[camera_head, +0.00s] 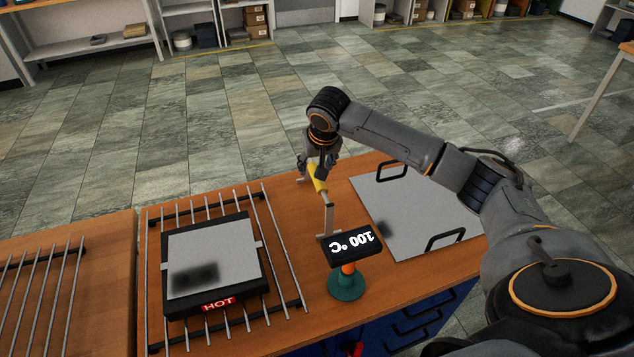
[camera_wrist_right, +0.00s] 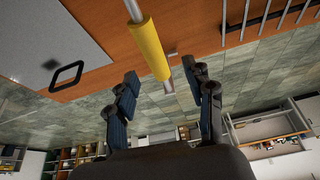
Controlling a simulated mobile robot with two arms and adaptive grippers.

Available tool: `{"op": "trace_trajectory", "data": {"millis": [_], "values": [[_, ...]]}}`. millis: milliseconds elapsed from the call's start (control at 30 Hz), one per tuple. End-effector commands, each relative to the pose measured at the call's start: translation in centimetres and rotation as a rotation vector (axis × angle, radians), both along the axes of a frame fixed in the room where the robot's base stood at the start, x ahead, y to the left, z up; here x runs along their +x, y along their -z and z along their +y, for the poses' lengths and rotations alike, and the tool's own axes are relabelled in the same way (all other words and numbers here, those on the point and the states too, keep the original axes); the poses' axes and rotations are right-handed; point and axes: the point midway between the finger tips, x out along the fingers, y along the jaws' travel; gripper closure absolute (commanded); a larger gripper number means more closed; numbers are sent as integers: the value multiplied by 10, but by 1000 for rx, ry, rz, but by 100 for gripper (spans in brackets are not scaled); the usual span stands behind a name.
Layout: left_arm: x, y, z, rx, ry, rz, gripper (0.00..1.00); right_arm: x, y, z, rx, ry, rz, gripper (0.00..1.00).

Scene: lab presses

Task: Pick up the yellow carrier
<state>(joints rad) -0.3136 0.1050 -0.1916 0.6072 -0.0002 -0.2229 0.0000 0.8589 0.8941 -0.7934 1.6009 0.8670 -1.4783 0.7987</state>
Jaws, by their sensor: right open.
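The yellow carrier (camera_head: 318,179) is a bar with a yellow sleeve on grey metal ends, held up above the wooden table by a grey stand (camera_head: 328,220). In the right wrist view its yellow sleeve (camera_wrist_right: 149,48) runs from top centre down toward the space between the fingers. My right gripper (camera_head: 318,168) is at the carrier's far end in the head view. In the wrist view the right gripper (camera_wrist_right: 165,88) is open, with one finger on each side of the bar's line; contact is not visible. My left gripper is not in view.
A hot plate marked HOT (camera_head: 212,258) sits on a metal rack (camera_head: 284,250) at left. A grey plate with black handles (camera_head: 408,215) lies at right.

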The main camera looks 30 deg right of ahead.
Motion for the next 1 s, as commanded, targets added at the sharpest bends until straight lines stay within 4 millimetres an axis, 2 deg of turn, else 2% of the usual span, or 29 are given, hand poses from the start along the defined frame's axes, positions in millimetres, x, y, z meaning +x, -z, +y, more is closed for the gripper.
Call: {"op": "trace_trajectory", "data": {"millis": [67,167,300,367,567,833,867,1000], "values": [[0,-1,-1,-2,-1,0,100,3,7,-1,-1,0,0,47],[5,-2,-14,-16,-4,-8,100,4,12,-2,-2,1,1,47],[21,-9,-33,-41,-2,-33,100,3,27,-4,-2,0,3,47],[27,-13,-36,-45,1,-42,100,4,36,-5,-2,0,3,47],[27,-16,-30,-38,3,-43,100,11,61,-7,-1,-1,0,47],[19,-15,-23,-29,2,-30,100,12,64,-8,-2,-1,-1,47],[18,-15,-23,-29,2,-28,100,12,64,-8,-2,-1,-1,51],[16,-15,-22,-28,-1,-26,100,12,64,-8,-2,-1,-1,80]]}}
